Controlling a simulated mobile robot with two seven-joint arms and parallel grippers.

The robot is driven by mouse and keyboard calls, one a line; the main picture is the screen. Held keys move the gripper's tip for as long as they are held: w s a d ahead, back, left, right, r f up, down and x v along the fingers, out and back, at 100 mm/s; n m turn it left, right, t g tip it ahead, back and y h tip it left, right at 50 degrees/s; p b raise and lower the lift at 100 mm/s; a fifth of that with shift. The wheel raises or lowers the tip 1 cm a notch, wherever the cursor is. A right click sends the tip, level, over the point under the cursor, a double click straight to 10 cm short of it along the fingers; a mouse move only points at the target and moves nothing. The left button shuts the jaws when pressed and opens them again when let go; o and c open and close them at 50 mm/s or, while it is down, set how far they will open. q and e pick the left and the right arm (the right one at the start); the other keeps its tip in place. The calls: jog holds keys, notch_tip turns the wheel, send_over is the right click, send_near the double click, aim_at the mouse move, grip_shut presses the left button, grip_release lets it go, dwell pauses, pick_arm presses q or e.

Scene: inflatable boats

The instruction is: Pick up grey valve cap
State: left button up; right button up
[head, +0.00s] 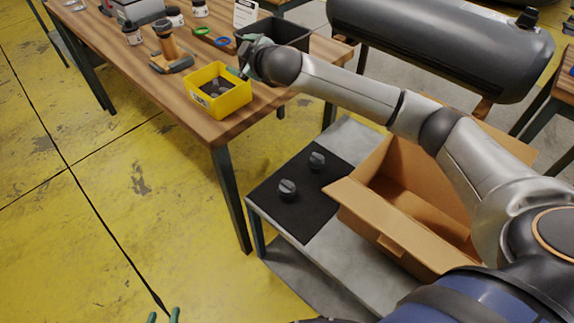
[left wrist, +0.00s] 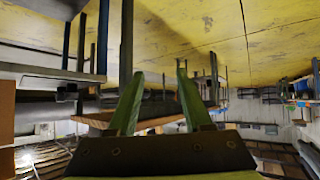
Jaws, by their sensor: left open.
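Two dark grey, round, ridged caps, which look like valve caps, rest on a black mat (head: 296,218) on the low grey table. One cap (head: 287,190) is nearer and the other cap (head: 317,161) is farther back. A yellow bin (head: 228,101) on the wooden table holds small dark pieces, too small to identify. My left gripper (head: 163,316) shows only its green fingertips at the bottom edge, apart and empty, far from the caps; its open fingers show in the left wrist view (left wrist: 160,95). My right gripper (head: 247,58) is at the yellow bin's far right side, mostly hidden by its wrist.
An open cardboard box (head: 372,213) stands beside the mat, under my right arm. The wooden table (head: 205,128) also carries a black crate (head: 290,30), a green ring (head: 201,31) and a blue ring (head: 223,42). A dark inflatable tube (head: 440,45) lies behind. Yellow floor at left is clear.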

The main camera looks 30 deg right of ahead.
jog(key=s+d+f+m+g+h+b, duration=0.1)
jog(key=s+d+f+m+g, duration=0.1)
jog(key=s+f+m+g, duration=0.7)
jog(key=g+b, duration=0.1)
jog(key=g, duration=0.4)
send_near(288, 185)
jog(key=shift+n, duration=0.5)
notch_tip(288, 185, down, 10)
jog(key=b, duration=0.3)
jog(key=shift+r+b, duration=0.2)
jog(key=shift+b, duration=0.1)
pick_arm(q)
jog(key=shift+g, duration=0.6)
jog(key=f, duration=0.3)
jog(key=d+f, duration=0.1)
jog(key=f, duration=0.1)
jog(key=shift+s+f, duration=0.25)
jog(key=shift+s, duration=0.1)
pick_arm(e)
jog(key=shift+c, duration=1.3)
jog(key=c, duration=1.1)
jog(key=shift+c, duration=0.2)
